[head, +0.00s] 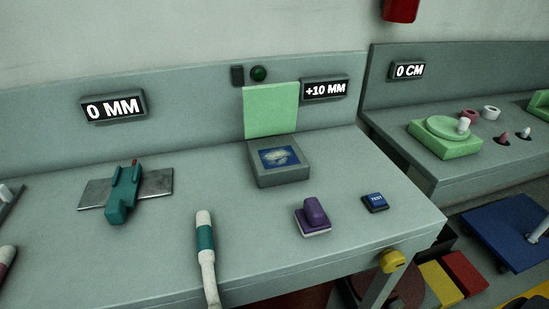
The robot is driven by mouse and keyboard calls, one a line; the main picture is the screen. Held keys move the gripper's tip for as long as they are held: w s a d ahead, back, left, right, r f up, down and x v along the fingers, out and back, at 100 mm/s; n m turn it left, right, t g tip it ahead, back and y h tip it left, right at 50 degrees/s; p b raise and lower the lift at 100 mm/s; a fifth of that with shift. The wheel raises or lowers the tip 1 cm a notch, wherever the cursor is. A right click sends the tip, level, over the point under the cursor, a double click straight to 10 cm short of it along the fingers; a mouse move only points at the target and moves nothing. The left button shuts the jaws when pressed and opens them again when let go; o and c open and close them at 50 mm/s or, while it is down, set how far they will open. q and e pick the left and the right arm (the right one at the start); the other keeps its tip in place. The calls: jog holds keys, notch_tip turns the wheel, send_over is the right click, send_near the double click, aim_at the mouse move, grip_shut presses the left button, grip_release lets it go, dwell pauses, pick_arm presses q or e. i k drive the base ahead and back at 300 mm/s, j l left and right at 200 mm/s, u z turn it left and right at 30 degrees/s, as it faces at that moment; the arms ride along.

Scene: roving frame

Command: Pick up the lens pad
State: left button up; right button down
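I take the lens pad to be the small purple block with a raised grip on a pale base (313,218). It sits upright on the grey bench, right of centre and near the front edge. Nothing touches it. Neither of my grippers shows in the head view.
A white tool with a teal band (205,236) lies to the left. A teal clamp-like device (124,193) sits on a metal plate further left.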

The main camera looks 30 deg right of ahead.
aim_at(311, 220)
jog(key=k+l+z, duration=0.1)
jog(key=z, duration=0.4)
jog(key=k+l+z, duration=0.1)
jog(key=z, duration=0.35)
